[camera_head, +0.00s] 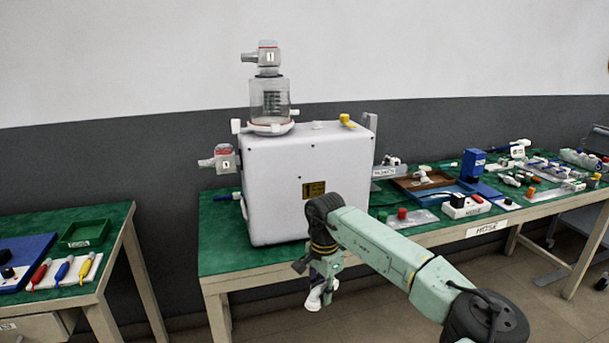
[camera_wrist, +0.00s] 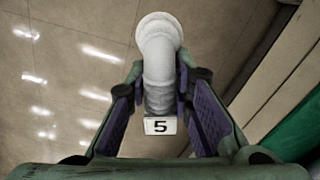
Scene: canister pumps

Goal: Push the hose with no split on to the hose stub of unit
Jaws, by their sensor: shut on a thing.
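My gripper (camera_head: 322,280) hangs in front of the green table's near edge. In the wrist view my gripper (camera_wrist: 160,98) is shut on a white elbow-shaped hose piece (camera_wrist: 158,60) with a tag marked 5. The held piece (camera_head: 316,298) also shows below my gripper in the head view, clear of the table. The white pump unit (camera_head: 280,185) stands on the table behind my gripper. A clear canister (camera_head: 270,98) with a grey fitting (camera_head: 265,56) tagged 1 sits on top. A second grey fitting (camera_head: 222,160) with a tag sticks out at its left. I cannot tell the hose stub or any split.
The table's right half (camera_head: 408,236) holds trays, a blue block (camera_head: 472,164), a white socket strip (camera_head: 466,207) and loose fittings. A label HOSE (camera_head: 486,229) is on its front edge. A separate left table (camera_head: 70,291) holds colored tools. A floor gap lies between the tables.

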